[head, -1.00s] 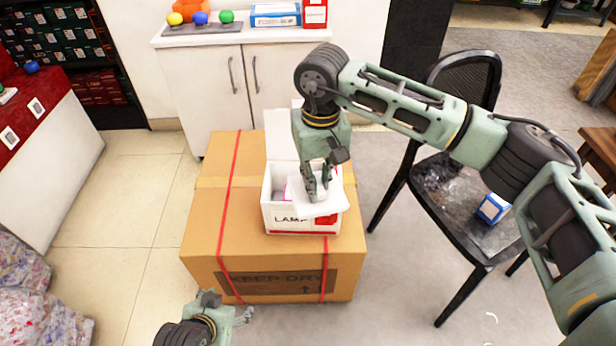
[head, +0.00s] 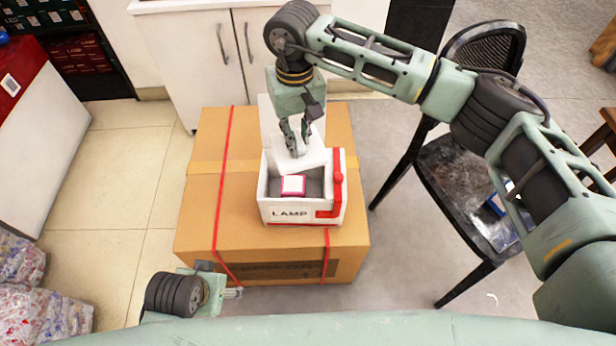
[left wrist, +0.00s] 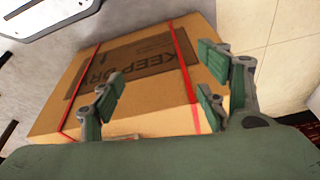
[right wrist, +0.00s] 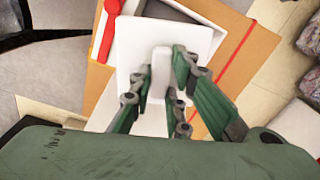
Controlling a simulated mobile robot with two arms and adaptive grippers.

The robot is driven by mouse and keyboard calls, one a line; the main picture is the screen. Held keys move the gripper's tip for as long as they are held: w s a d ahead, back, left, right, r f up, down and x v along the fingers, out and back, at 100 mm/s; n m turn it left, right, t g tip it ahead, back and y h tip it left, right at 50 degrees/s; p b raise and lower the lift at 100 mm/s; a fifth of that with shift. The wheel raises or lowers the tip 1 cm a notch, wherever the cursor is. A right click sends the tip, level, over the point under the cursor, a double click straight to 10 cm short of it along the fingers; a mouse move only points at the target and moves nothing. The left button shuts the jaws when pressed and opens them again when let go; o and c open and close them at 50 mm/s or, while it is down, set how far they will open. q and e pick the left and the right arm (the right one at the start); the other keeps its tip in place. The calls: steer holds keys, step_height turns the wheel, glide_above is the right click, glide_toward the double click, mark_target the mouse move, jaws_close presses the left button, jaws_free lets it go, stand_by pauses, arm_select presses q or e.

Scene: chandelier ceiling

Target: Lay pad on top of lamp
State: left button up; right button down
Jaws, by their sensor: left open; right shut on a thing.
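A white open box (head: 275,212) marked LAMP stands on a big cardboard carton. Inside it lies a small pink-edged item with a white top (head: 293,185), which I take for the lamp. My right gripper (head: 298,147) is shut on a white square pad (head: 304,160) and holds it tilted over the box's back part. In the right wrist view the pad (right wrist: 190,42) shows with a raised grip between my fingers. The pad hides part of the box's inside there. My left gripper (left wrist: 165,95) is open and empty, low in front of the carton.
The carton (head: 205,215) with red straps bears the box. A red piece (head: 336,185) sits on the box's right wall. A black chair (head: 465,190) stands right, a white cabinet (head: 190,75) behind. Bare floor (head: 120,190) lies left.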

arm_select(q)
steer(key=shift+w+b+v, duration=0.15)
steer(key=shift+b+v, duration=0.1)
steer(key=shift+v, duration=0.8)
steer(key=shift+w+b+v, duration=0.15)
steer(key=shift+b+v, duration=0.05)
steer(key=shift+v, duration=0.85)
arm_select(e)
steer(key=shift+f, duration=1.55)
arm_select(q)
steer(key=shift+r, duration=0.1)
arm_select(e)
steer(key=c, duration=1.6)
jaws_free()
step_height(320, 180, up, 12)
steer(key=shift+r, duration=0.1)
